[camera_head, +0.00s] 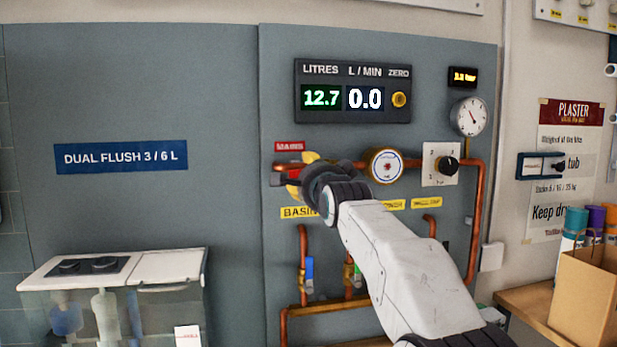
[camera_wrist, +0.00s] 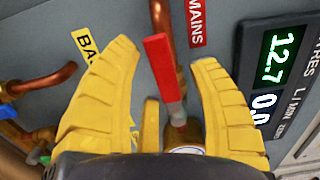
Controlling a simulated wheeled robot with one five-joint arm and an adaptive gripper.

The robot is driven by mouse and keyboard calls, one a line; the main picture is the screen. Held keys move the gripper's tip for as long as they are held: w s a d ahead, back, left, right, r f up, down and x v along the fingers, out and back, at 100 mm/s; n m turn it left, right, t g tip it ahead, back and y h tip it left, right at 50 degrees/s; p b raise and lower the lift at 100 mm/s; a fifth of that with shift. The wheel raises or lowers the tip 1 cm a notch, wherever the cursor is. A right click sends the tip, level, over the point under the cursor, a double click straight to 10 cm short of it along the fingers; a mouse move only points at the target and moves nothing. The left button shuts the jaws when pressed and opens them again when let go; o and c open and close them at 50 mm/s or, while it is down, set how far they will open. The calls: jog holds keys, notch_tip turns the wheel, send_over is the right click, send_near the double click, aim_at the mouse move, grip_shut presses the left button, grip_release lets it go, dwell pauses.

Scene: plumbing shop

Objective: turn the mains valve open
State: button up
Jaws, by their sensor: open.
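The mains valve's red lever (camera_wrist: 160,68) shows in the wrist view, in front of a copper pipe (camera_wrist: 160,15) and looking nearly in line with it. My gripper (camera_wrist: 163,52) is open, with one yellow finger on each side of the lever and a visible gap to both. In the head view my gripper (camera_head: 299,172) is at the left end of the upper copper pipe, just below the red MAINS label (camera_head: 289,146), and hides most of the valve. The display (camera_head: 352,97) reads 12.7 litres and 0.0 L/min.
A round meter (camera_head: 385,165) and a black knob (camera_head: 447,164) sit right of the valve. A pressure gauge (camera_head: 469,116) is above them. A cistern (camera_head: 120,275) stands left, and a cardboard box (camera_head: 588,295) right.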

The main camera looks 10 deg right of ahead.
jog(key=shift+s, duration=0.1)
jog(key=s, duration=1.1)
jog(key=shift+s, duration=0.4)
jog(key=s+f+n+g+p, duration=0.4)
jog(key=s+f+n+g, duration=0.3)
jog(key=s+f, duration=0.7)
jog(key=s+f+n+g+p, duration=0.5)
jog(key=s+f+n, duration=0.5)
jog(key=s+f, duration=0.4)
jog(key=s+g, duration=0.2)
jog(key=s, duration=0.2)
jog(key=shift+d+g, duration=0.3)
jog(key=shift+d+r, duration=0.1)
